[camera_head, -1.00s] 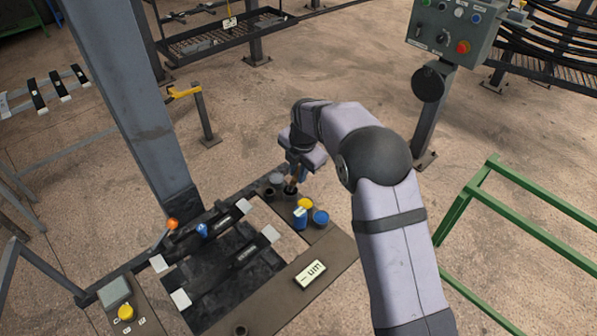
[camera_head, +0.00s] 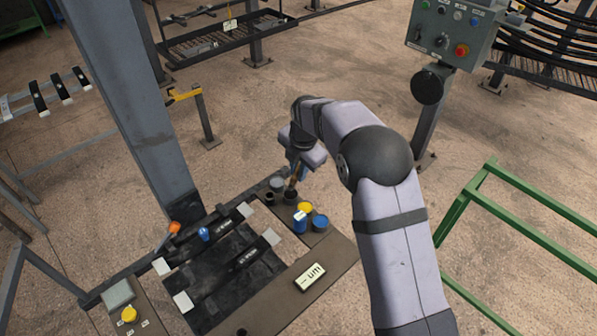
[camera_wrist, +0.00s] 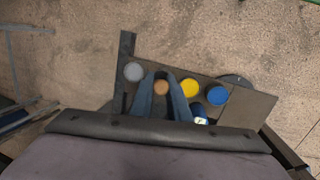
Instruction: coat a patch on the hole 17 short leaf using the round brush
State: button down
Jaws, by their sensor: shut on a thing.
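My gripper (camera_head: 297,170) is shut on the round brush (camera_head: 292,183), which hangs upright over or in a dark cup (camera_head: 290,197) at the bench's back right. In the wrist view, the brush's tan round top (camera_wrist: 161,87) sits between my two fingers (camera_wrist: 163,97). Whether the bristles are inside the cup is unclear. Two dark leaves with white ends lie on the dark bench: a rear leaf (camera_head: 223,226) and a front leaf (camera_head: 243,260). Their printing is too small to read, so I cannot tell which is hole 17.
Beside the brush stand a grey pot (camera_head: 277,183), a yellow pot (camera_head: 305,208), a blue pot (camera_head: 320,221) and a blue can (camera_head: 300,223). A gauge marked "um" (camera_head: 310,278) lies at front right. Blue (camera_head: 204,234) and orange (camera_head: 175,228) knobs stand near the rear leaf. A grey post rises behind.

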jog(key=shift+w+p+v, duration=0.25)
jog(key=shift+p+v, duration=0.5)
jog(key=shift+v, duration=0.35)
jog(key=shift+w+p+v, duration=0.2)
jog(key=shift+p+v, duration=0.5)
jog(key=shift+v, duration=0.4)
jog(key=shift+a, duration=0.2)
jog(key=shift+s+d+f+m, duration=0.15)
jog(key=shift+s+d+m, duration=0.1)
jog(key=shift+d+m, duration=0.2)
jog(key=s+d+f+m+g+h+b, duration=0.1)
jog(key=s+d+f+m, duration=0.2)
jog(key=s+d+m, duration=0.5)
jog(key=s+d+f+m+g+h+b, duration=0.1)
jog(key=s+d+m, duration=0.8)
jog(key=m, duration=1)
jog(key=shift+f+g+h+b, duration=0.35)
jog(key=shift+f+g+h, duration=0.4)
jog(key=shift+f, duration=0.35)
